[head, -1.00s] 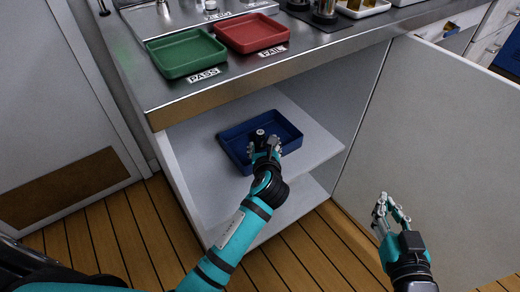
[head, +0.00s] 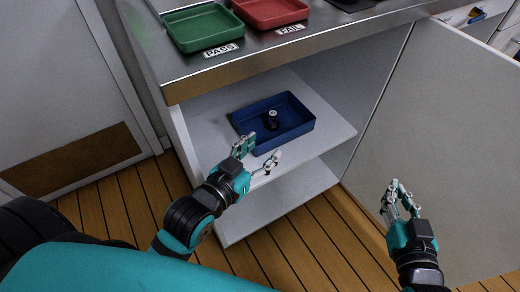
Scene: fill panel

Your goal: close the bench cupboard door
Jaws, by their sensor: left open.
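The bench cupboard stands open, and its grey door (head: 440,120) is swung out to the right. Inside, a blue tray (head: 297,127) sits on the white shelf (head: 215,125), with a small black cylinder (head: 271,122) standing in it. My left gripper (head: 258,158) is open and empty at the shelf's front edge, just in front of the tray. My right gripper (head: 399,194) is in front of the door's inner face, low down; its fingertips are close together, and I cannot tell whether they touch. It holds nothing that I can see.
On the steel bench top (head: 160,62) are a green tray (head: 204,27) by a PASS label and a red tray (head: 270,10) by a FAIL label. Wooden floor (head: 300,235) is clear below the cupboard. A white panel (head: 60,80) stands at left.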

